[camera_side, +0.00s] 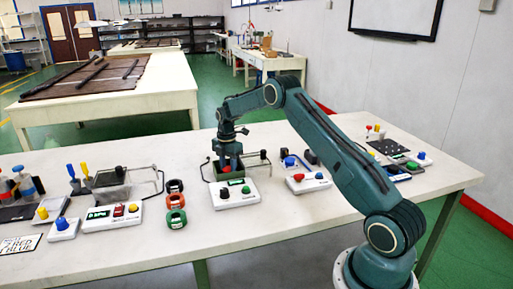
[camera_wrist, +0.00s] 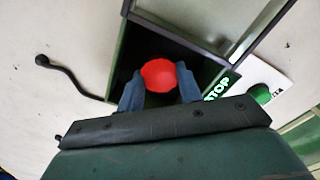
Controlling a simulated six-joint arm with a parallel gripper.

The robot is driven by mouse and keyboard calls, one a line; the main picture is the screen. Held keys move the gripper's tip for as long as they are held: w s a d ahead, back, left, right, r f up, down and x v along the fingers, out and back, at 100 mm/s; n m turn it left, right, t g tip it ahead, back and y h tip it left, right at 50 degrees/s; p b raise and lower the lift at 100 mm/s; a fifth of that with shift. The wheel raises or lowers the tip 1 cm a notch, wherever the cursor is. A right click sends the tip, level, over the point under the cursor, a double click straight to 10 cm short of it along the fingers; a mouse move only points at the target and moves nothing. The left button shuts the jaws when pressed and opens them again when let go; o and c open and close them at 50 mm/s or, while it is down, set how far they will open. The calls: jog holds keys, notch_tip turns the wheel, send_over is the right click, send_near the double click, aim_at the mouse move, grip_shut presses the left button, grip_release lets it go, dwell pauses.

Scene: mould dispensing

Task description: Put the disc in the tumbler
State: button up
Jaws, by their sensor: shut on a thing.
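A red, round piece with a slightly uneven edge, seemingly the disc (camera_wrist: 159,75), sits between the two blue-grey fingers of my gripper (camera_wrist: 160,92) in the wrist view. My gripper is shut on it. In the side view my gripper (camera_side: 230,165) points down at an open dark green box (camera_side: 229,175) on a white base. The wrist view shows the box's dark inside (camera_wrist: 143,45) behind the disc. I cannot tell how deep the fingers reach. I cannot tell for sure which object is the tumbler.
A further button box (camera_side: 308,183) stands to the right. The table's front strip is mostly clear.

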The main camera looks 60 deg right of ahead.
jog(key=shift+f, duration=0.2)
jog(key=o, duration=1)
jog(key=shift+r, duration=3.45)
